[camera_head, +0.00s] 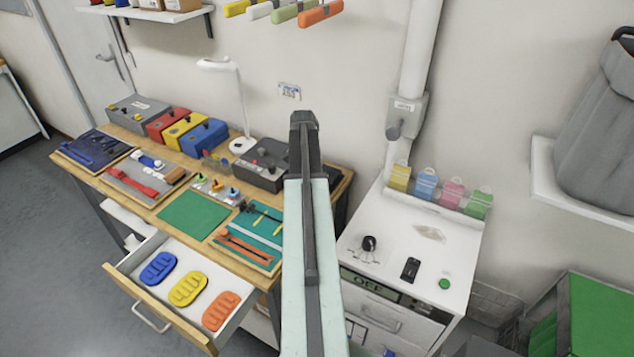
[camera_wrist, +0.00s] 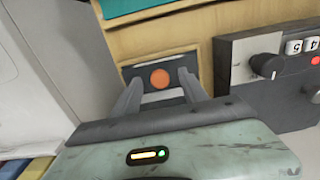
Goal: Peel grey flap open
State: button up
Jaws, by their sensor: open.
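No grey flap stands out clearly in either view. In the wrist view, a dark grey panel (camera_wrist: 146,71) with an orange disc (camera_wrist: 160,78) is on a wooden face straight ahead. I cannot tell if this panel is the flap. My gripper (camera_wrist: 159,84) is open and empty, one finger on each side of the disc in the picture. Contact with the panel cannot be made out. In the head view my gripper (camera_head: 304,122) shows edge-on at the end of the raised arm, hiding part of the workbench's right end.
The wooden workbench (camera_head: 137,141) holds boards, coloured boxes and a green mat (camera_head: 194,216). Its open drawer (camera_head: 146,250) juts forward with three coloured pads. A white cabinet (camera_head: 402,224) stands at right. A grey box with a knob (camera_wrist: 270,68) is close right of my gripper.

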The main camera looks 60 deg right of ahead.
jog(key=c, duration=1)
jog(key=shift+o, duration=0.2)
jog(key=shift+r, duration=0.1)
jog(key=shift+d+r+p, duration=0.2)
jog(key=shift+r+p, duration=0.5)
jog(key=shift+p, duration=0.05)
jog(key=shift+d+r+p, duration=0.2)
jog(key=shift+r+p, duration=0.5)
jog(key=shift+p, duration=0.05)
jog(key=shift+r, duration=0.1)
jog(key=shift+d+r+p, duration=0.2)
jog(key=shift+r+p, duration=0.35)
jog(key=shift+p, duration=0.1)
jog(key=shift+d+r+p, duration=0.45)
jog(key=shift+r+p, duration=0.3)
